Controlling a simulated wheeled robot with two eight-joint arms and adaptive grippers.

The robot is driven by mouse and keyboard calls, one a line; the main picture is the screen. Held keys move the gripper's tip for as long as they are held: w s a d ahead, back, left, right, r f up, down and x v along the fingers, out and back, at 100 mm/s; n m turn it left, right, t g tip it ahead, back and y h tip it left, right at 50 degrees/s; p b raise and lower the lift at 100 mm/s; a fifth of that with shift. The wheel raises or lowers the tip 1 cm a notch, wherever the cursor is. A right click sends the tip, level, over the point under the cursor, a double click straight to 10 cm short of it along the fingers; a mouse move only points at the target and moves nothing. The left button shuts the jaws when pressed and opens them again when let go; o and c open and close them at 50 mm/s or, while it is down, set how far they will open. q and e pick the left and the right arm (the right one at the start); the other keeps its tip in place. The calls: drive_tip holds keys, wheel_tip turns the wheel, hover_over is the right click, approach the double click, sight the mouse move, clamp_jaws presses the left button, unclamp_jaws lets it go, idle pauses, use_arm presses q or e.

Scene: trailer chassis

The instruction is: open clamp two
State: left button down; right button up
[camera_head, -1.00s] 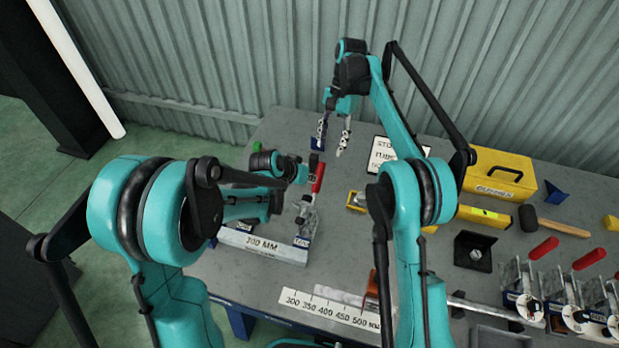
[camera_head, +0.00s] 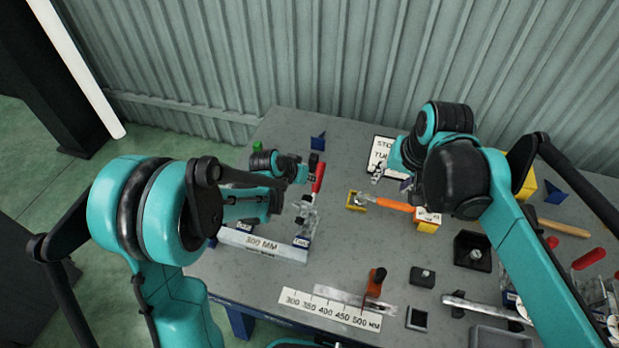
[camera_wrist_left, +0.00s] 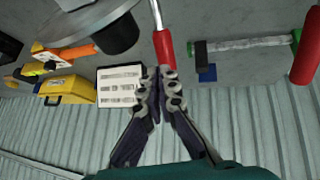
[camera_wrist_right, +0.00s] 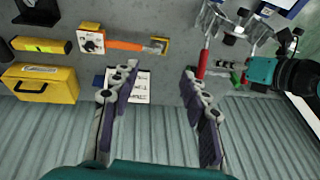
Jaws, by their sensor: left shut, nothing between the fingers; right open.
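A toggle clamp (camera_head: 305,214) with a red handle (camera_head: 318,178) stands at the right end of the block marked 300 MM (camera_head: 262,244); the handle points up and away. A label at its base seems to read TWO. My left gripper (camera_head: 303,172) is beside the handle. In the left wrist view the left fingers (camera_wrist_left: 160,78) are shut and empty, their tips close to the red handle (camera_wrist_left: 163,48); I cannot tell whether they touch. My right gripper (camera_wrist_right: 160,70) is open and empty above the bench, over by the sign, partly hidden by its arm in the head view.
An orange-handled tool (camera_head: 392,205) lies between yellow blocks right of the clamp. A ruler board (camera_head: 330,309), a small orange-handled piece (camera_head: 375,282) and dark blocks lie in front. Several red-handled clamps (camera_head: 588,259) stand at the right. Bench between clamp and tool is clear.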

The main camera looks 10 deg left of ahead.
use_arm(q)
drive_tip(key=shift+w+d+f+g, duration=0.1)
drive_tip(key=shift+w+f+g, duration=0.05)
drive_tip(key=shift+w+g, duration=0.2)
use_arm(e)
drive_tip(key=s+d+f+n+t, duration=0.1)
drive_tip(key=s+d+f, duration=0.1)
drive_tip(key=s+f, duration=0.2)
drive_tip(key=s+d+f+n+t+h, duration=0.1)
drive_tip(key=s+d+f+t, duration=0.1)
drive_tip(key=s, duration=0.4)
drive_tip(key=shift+s+d+f, duration=0.25)
drive_tip(key=shift+f, duration=0.6)
use_arm(q)
drive_tip(key=shift+s, duration=0.1)
drive_tip(key=v, duration=1.2)
drive_tip(key=s+a+f+n+y+b, duration=0.1)
drive_tip(key=s+a+f+y+b, duration=0.1)
drive_tip(key=s, duration=0.7)
drive_tip(key=s+a+f+n+t+y+b, duration=0.1)
drive_tip(key=s+a+b, duration=0.4)
drive_tip(key=s, duration=0.5)
wheel_tip(320, 180, down, 2)
drive_tip(key=shift+a+f+n+y, duration=0.1)
drive_tip(key=shift+a+n+y, duration=0.2)
drive_tip(key=shift+n+y, duration=0.3)
use_arm(e)
wheel_tip(320, 180, down, 7)
drive_tip(key=shift+r, duration=0.15)
